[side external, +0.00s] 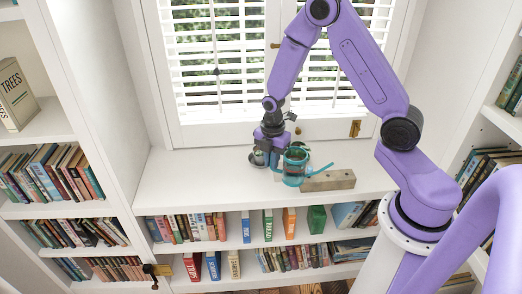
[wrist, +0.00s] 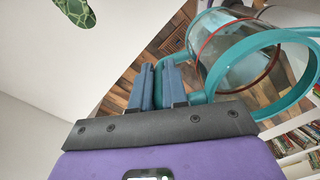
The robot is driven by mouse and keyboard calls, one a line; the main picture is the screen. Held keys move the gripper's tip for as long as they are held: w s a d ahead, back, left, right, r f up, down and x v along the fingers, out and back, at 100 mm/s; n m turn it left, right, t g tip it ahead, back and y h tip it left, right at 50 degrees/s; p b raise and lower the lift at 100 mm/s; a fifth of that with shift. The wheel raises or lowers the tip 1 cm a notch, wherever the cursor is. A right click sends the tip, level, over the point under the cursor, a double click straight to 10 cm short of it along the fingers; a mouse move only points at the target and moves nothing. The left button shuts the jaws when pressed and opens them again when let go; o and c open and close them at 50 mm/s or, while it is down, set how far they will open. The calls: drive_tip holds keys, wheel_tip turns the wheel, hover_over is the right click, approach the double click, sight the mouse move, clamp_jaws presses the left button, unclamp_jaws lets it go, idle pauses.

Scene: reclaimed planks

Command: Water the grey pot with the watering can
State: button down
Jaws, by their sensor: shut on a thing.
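The teal watering can (side external: 294,174) is at the window-ledge shelf, with its thin spout pointing right. In the wrist view its clear body and teal rings (wrist: 277,38) fill the upper right. My gripper (side external: 273,152) is just left of the can. Its two blue fingers (wrist: 159,82) are closed on the can's teal handle. A small grey, rounded shape (side external: 257,158), likely the grey pot, shows left of the gripper, partly hidden by it. Spotted green leaves (wrist: 76,11) show at the wrist view's top left. I cannot tell whether the can touches the shelf.
A wooden block (side external: 328,181) lies right of the can, under its spout in the picture. The white ledge (side external: 190,178) is clear on the left. Blinds and a window frame stand behind. Books (side external: 289,224) fill the shelves below.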

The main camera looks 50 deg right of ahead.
drive_tip(key=s+d+m, duration=0.1)
drive_tip(key=d+m, duration=2.9)
drive_tip(key=m, duration=0.1)
drive_tip(key=shift+s, duration=0.25)
drive_tip(key=shift+a+r, duration=0.1)
drive_tip(key=shift+w+a+r+g+h, duration=0.45)
drive_tip(key=shift+r+g+h, duration=0.2)
drive_tip(key=shift+w+a+r+g+h, duration=0.4)
drive_tip(key=shift+w+r+g+h, duration=0.05)
drive_tip(key=shift+r+g+h, duration=0.2)
drive_tip(key=shift+w+a+r, duration=0.15)
drive_tip(key=shift+a, duration=0.05)
drive_tip(key=shift+w+a+g+h, duration=0.2)
drive_tip(key=shift+g+h, duration=0.1)
drive_tip(key=shift+w+a, duration=0.1)
